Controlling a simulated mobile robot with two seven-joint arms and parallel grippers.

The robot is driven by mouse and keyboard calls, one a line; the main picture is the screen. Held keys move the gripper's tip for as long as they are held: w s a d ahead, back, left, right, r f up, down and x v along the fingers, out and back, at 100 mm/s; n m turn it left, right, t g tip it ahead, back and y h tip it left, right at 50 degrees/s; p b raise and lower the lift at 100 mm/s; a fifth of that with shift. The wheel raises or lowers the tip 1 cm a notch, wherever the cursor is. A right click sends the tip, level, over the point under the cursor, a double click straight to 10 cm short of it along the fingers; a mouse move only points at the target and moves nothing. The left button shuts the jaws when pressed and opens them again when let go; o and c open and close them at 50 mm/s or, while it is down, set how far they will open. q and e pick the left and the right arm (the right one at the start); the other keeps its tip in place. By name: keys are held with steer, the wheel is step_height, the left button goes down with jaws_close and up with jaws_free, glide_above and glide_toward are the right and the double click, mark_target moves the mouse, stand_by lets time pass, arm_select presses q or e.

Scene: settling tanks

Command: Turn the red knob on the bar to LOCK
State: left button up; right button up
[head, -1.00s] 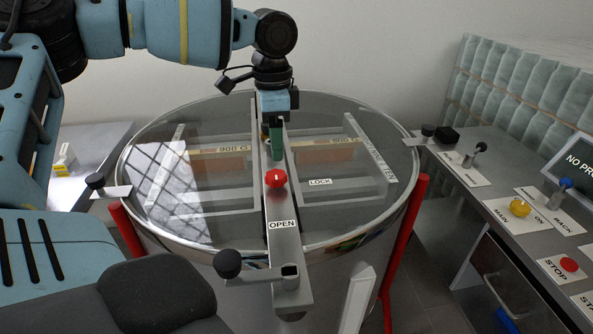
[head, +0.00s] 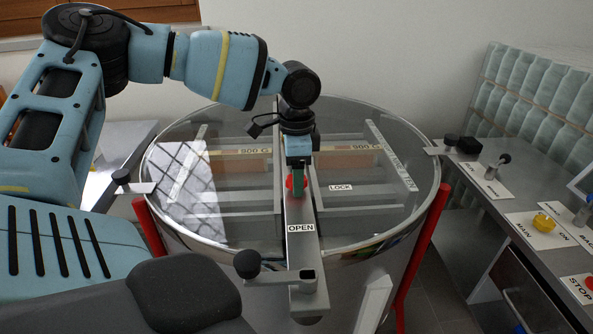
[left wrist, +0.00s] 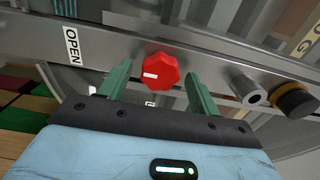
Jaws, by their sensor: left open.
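The red knob (head: 289,183) sits on the grey metal bar (head: 302,258) that crosses the round glass-topped tank. In the left wrist view the knob (left wrist: 160,70) is lobed, and its white mark points left, towards the OPEN label (left wrist: 74,46). In the head view the OPEN label (head: 300,228) is on the bar nearer me, and the LOCK label (head: 341,187) is right of the knob. My left gripper (head: 298,182) is open, its green fingers (left wrist: 160,88) on either side of the knob with visible gaps. It partly hides the knob in the head view. My right gripper is not in view.
A clamp with a black round handle (head: 247,264) sticks out at the bar's near end. Another black handle (head: 121,176) is at the tank's left rim. A control bench (head: 478,219) with a yellow knob (head: 543,223) and a red STOP button stands at the right.

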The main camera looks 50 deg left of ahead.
arm_select(q)
steer(key=c, duration=1)
steer(key=shift+n, duration=0.3)
steer(key=n, duration=0.3)
steer(key=shift+n, duration=0.3)
steer(key=n, duration=0.4)
steer(key=shift+b, duration=0.35)
steer(key=n, duration=0.9)
steer(key=shift+n, duration=0.4)
